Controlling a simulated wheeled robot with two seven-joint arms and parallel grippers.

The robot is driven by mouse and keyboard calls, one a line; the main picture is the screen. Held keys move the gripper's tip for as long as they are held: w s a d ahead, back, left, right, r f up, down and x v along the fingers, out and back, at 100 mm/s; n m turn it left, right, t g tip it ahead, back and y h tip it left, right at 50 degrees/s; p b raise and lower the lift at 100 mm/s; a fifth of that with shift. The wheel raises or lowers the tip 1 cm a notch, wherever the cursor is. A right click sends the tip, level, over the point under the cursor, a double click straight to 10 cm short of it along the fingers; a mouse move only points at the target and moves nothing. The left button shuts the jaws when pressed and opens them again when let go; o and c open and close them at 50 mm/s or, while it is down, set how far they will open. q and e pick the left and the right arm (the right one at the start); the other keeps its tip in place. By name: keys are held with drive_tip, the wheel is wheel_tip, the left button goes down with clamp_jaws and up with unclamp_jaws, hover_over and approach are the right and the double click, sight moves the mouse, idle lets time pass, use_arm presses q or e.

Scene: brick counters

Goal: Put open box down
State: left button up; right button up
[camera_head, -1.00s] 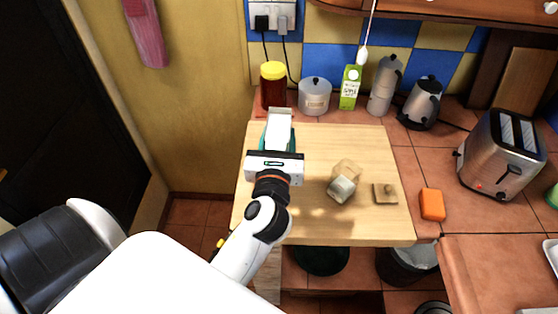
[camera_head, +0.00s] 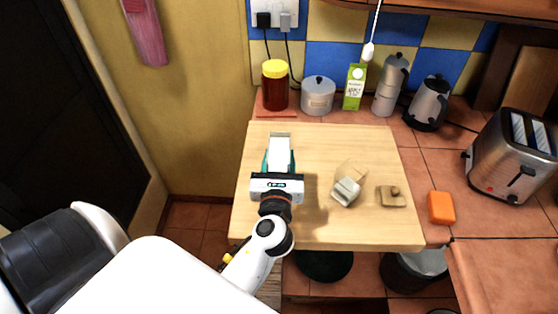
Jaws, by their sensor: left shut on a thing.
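My left gripper (camera_head: 278,156) is over the left part of a light wooden board (camera_head: 330,222). Its teal fingers are shut on a pale, whitish box (camera_head: 279,150), which lies between them. The gripper body hides the near end of the box, and I cannot see into it. I cannot tell whether the box touches the board or hangs just above it. My right gripper is not in view.
On the board to the right are a small clear-and-grey container (camera_head: 346,191) and a small wooden knobbed piece (camera_head: 391,196). A jar (camera_head: 275,88), pot (camera_head: 318,96), carton (camera_head: 354,88) and moka pot (camera_head: 390,85) stand behind.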

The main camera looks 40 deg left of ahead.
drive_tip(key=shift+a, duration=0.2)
use_arm(q)
drive_tip(key=shift+f, duration=0.15)
drive_tip(key=o, duration=1.3)
drive_tip(key=shift+c, duration=0.2)
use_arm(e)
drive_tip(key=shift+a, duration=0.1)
use_arm(q)
drive_tip(key=b+v, duration=0.3)
drive_tip(key=v, duration=0.7)
drive_tip(key=shift+s+d, duration=0.15)
drive_tip(key=shift+s, duration=0.2)
drive_tip(key=shift+s+d, duration=0.35)
drive_tip(key=shift+s, duration=0.15)
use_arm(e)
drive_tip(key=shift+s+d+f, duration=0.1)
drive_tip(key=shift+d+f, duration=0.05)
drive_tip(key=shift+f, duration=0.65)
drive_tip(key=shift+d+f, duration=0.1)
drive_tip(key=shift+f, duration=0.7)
